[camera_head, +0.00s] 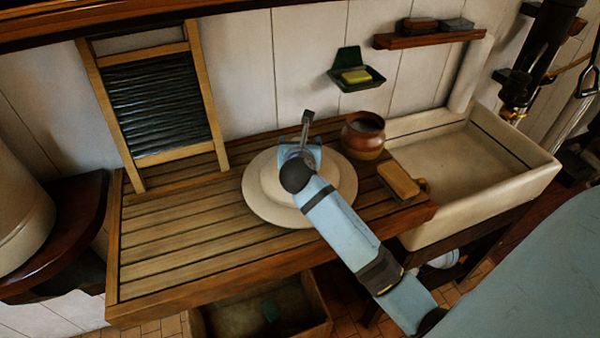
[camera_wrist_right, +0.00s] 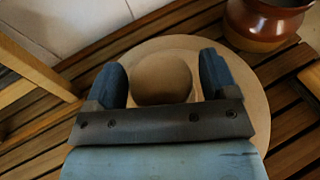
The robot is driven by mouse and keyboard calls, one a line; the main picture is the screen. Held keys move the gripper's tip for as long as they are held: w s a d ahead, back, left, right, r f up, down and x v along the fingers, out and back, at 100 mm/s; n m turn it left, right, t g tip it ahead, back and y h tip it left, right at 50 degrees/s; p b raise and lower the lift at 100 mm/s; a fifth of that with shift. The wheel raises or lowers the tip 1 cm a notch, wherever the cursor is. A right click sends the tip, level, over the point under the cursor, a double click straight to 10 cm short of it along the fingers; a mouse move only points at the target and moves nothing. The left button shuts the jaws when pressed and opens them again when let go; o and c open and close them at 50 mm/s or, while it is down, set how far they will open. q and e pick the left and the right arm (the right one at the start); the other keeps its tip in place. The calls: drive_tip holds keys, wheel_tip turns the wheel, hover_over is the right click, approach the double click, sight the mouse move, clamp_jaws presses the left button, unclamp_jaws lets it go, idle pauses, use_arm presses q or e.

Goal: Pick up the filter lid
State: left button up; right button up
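The filter lid (camera_head: 262,206) is a round, cream, stepped disc lying flat on the slatted wooden draining board. It also shows in the right wrist view (camera_wrist_right: 160,45), with its round brownish knob (camera_wrist_right: 162,82) standing up in the middle. My right gripper (camera_head: 300,158) is over the middle of the lid, and my forearm hides part of the lid in the head view. In the right wrist view the two dark blue fingers of this gripper (camera_wrist_right: 163,76) are spread, one on each side of the knob, with narrow gaps showing. My left gripper is not in view.
A brown pot (camera_head: 363,137) stands close behind the lid to the right, with a wooden brush (camera_head: 398,180) beside it. A white sink (camera_head: 530,185) is at the right. A washboard (camera_head: 160,100) leans on the wall at left. The board's left part is clear.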

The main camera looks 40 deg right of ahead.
clamp_jaws()
drive_tip(key=shift+r, duration=0.1)
